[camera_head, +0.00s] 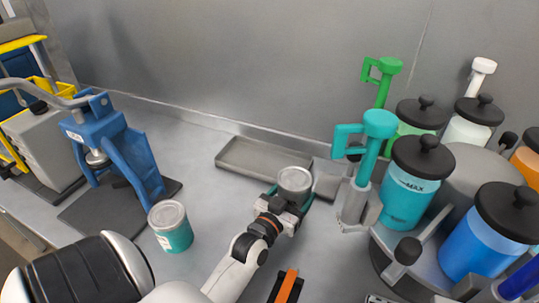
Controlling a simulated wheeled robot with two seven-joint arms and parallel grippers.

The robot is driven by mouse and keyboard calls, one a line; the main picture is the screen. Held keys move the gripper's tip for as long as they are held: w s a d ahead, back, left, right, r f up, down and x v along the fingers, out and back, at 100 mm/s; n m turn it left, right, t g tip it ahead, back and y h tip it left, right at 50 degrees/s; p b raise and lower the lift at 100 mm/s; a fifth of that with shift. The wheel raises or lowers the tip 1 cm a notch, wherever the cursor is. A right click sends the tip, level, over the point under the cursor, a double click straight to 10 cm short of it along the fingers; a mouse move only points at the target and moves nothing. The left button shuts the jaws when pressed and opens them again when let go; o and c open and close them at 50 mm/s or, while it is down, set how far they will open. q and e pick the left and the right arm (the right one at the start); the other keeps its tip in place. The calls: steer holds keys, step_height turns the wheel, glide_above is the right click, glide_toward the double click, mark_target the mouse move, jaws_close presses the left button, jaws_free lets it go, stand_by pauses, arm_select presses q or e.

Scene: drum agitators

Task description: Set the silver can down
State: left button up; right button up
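The silver can (295,179) is upright at the middle of the view, beside the front right end of a shallow grey tray (262,173). My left gripper (291,203) reaches it from the front, with its teal-edged fingers on either side of the can. It looks shut on the can. The gripper hides the can's lower part, so I cannot tell whether its base touches the table. My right gripper is not in view.
A teal can with a grey lid (171,227) stands at left, near a blue press (110,140). At right, a round stand carries several lidded jars (405,195), with a teal-handled tool (362,165) beside it. An orange and black object (286,288) lies in front.

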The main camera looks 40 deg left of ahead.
arm_select(q)
steer(key=w+a+r+n+y, duration=0.1)
steer(key=w+a+r, duration=0.15)
steer(key=a, duration=0.45)
steer(key=w+a+r+n+g+y+p, duration=0.1)
steer(key=w+a+r+y, duration=0.1)
steer(key=w+a, duration=0.3)
steer(key=w+a+r+n+y, duration=0.1)
steer(key=w+a+r, duration=0.15)
steer(key=a, duration=0.55)
step_height(320, 180, down, 6)
steer(key=shift+d+r, duration=0.1)
steer(key=shift+r, duration=0.15)
step_height(320, 180, down, 4)
steer(key=shift+f, duration=0.2)
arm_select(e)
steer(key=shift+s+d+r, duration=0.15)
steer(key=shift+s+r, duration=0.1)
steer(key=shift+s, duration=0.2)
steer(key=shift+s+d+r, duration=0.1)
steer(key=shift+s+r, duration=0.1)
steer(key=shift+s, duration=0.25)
